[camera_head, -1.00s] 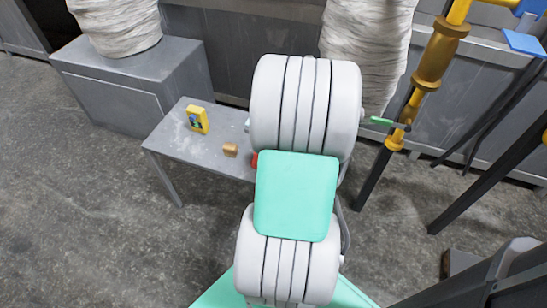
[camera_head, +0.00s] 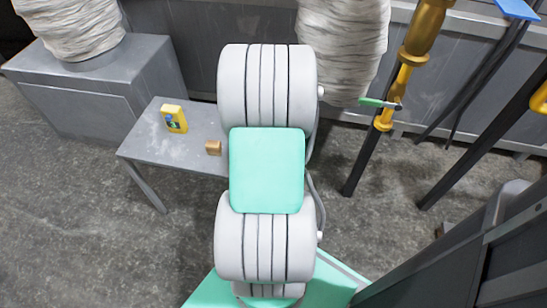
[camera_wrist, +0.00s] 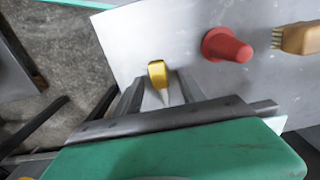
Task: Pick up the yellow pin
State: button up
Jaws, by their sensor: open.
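The yellow pin (camera_wrist: 157,73) shows in the wrist view as a small rounded yellow top with a pale narrow part below it. It is over the grey table (camera_wrist: 130,30), between the ends of my gripper's two fingers. My gripper (camera_wrist: 158,86) is open, with one finger on each side of the pin; I cannot tell whether either finger touches it. In the head view my arm hides the pin and the gripper. The grey table (camera_head: 145,149) shows there to the left of my arm.
A grey cabinet (camera_head: 95,95) stands behind left, yellow-black poles (camera_head: 400,85) right.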

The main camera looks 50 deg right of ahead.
jog(key=shift+c, duration=0.4)
grip_shut()
jog(key=shift+r, duration=0.1)
